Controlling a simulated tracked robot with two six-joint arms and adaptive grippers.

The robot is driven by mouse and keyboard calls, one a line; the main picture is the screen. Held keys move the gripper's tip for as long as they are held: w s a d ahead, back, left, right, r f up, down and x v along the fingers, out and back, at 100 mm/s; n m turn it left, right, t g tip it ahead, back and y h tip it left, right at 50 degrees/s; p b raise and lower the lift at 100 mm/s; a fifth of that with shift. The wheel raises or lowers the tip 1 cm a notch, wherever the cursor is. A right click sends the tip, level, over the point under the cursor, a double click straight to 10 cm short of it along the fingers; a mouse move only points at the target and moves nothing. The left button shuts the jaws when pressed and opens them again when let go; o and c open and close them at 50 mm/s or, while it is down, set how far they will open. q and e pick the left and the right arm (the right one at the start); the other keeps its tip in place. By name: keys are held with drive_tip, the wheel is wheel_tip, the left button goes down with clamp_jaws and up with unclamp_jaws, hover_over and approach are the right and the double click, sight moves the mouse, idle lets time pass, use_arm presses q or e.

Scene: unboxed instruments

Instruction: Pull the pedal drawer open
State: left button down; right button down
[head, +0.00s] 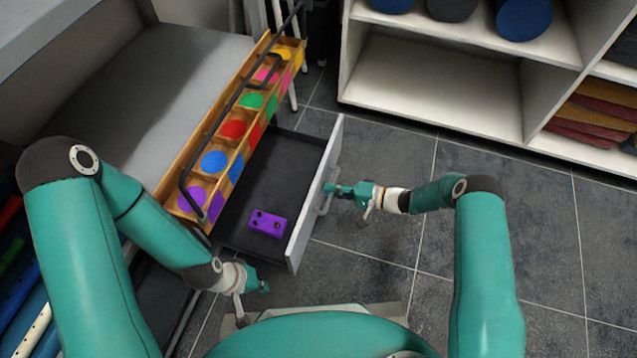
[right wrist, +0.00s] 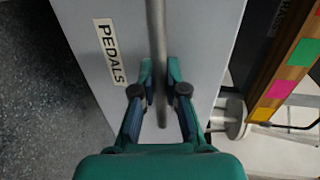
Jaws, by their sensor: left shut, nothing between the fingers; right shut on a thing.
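The pedal drawer (head: 262,187) stands pulled out from under the bench in the head view, its dark inside showing. A purple pedal (head: 266,223) lies in it near the front. Its pale front panel (right wrist: 200,40) carries a "PEDALS" label (right wrist: 109,52) in the right wrist view. My right gripper (head: 331,189) is shut on the drawer's grey bar handle (right wrist: 157,60), with a finger on each side of the bar in the right wrist view (right wrist: 160,85). My left gripper (head: 262,287) is shut and empty, low near the drawer's near corner and apart from it.
A long wooden tray (head: 172,199) with coloured compartments and a dark carrying bar sits on the bench edge, partly above the drawer. A white shelf unit (head: 435,85) with rolls and folded cloths stands at the back right. Tiled floor (head: 400,150) between is clear.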

drive_tip(key=shift+s+d+f, duration=0.2)
drive_tip(key=shift+s+d, duration=0.1)
drive_tip(key=shift+d, duration=0.35)
drive_tip(key=c, duration=1.2)
unclamp_jaws()
drive_tip(key=shift+w+r, duration=0.1)
drive_tip(key=v, duration=1.2)
